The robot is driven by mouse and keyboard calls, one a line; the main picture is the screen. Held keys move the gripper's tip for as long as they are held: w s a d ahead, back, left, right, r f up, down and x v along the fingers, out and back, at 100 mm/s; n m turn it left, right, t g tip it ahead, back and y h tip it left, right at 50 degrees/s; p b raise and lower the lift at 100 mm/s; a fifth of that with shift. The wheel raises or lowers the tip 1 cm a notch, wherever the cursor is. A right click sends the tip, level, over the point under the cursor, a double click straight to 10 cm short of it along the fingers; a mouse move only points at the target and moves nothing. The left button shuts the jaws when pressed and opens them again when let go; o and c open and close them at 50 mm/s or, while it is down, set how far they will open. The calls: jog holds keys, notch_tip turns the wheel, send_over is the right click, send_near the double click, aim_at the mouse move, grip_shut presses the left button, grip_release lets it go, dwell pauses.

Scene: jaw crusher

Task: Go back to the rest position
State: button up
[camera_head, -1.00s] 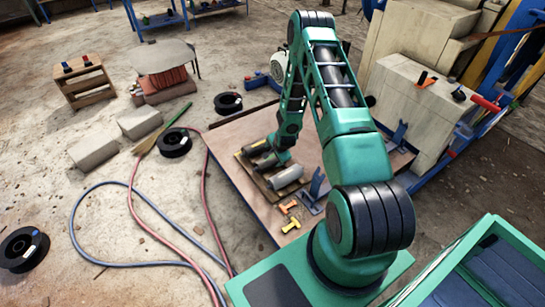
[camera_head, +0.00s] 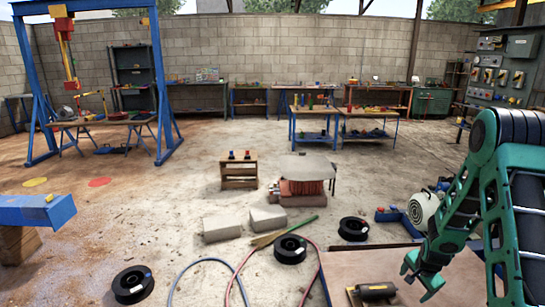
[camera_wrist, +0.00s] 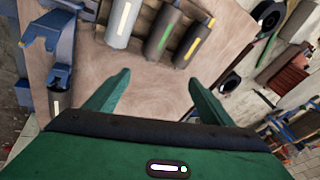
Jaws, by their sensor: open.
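My green gripper (camera_head: 417,279) is at the lower right of the head view, raised over the brown tabletop (camera_head: 335,275). In the wrist view my gripper (camera_wrist: 158,84) has its two fingers spread wide with nothing between them. Beyond the fingertips, apart from them, lie a light grey cylinder with a white stripe (camera_wrist: 125,20), a dark one with a green stripe (camera_wrist: 163,32) and a dark one with a yellow stripe (camera_wrist: 190,42). One dark cylinder (camera_head: 374,290) also shows at the bottom of the head view. My arm is folded at the right edge.
Blue brackets (camera_wrist: 48,32) lie on the tabletop at the wrist view's left. Black cable reels (camera_head: 290,249), concrete blocks (camera_head: 222,228), a broom (camera_head: 285,232) and hoses (camera_head: 240,275) lie on the floor. A blue gantry (camera_head: 160,80) and workbenches (camera_head: 315,125) stand farther back.

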jog(key=s+a+r+n+g, duration=0.1)
jog(key=s+r+n, duration=0.1)
jog(key=s+r, duration=0.75)
jog(key=s+r+n+g, duration=0.15)
jog(key=s+r, duration=0.45)
jog(key=r, duration=0.6)
jog(key=s+a+r+n, duration=0.1)
jog(key=s+a+r, duration=0.2)
jog(key=s, duration=0.4)
jog(key=s+a+r+n+g+y, duration=0.1)
jog(key=s+a+r+n, duration=0.1)
jog(key=s, duration=0.6)
jog(key=s+a+r+n+y, duration=0.1)
jog(key=s+a+r, duration=0.3)
jog(key=s, duration=0.4)
jog(key=shift+s+r, duration=0.15)
jog(key=shift+r, duration=0.6)
jog(key=shift+g, duration=0.25)
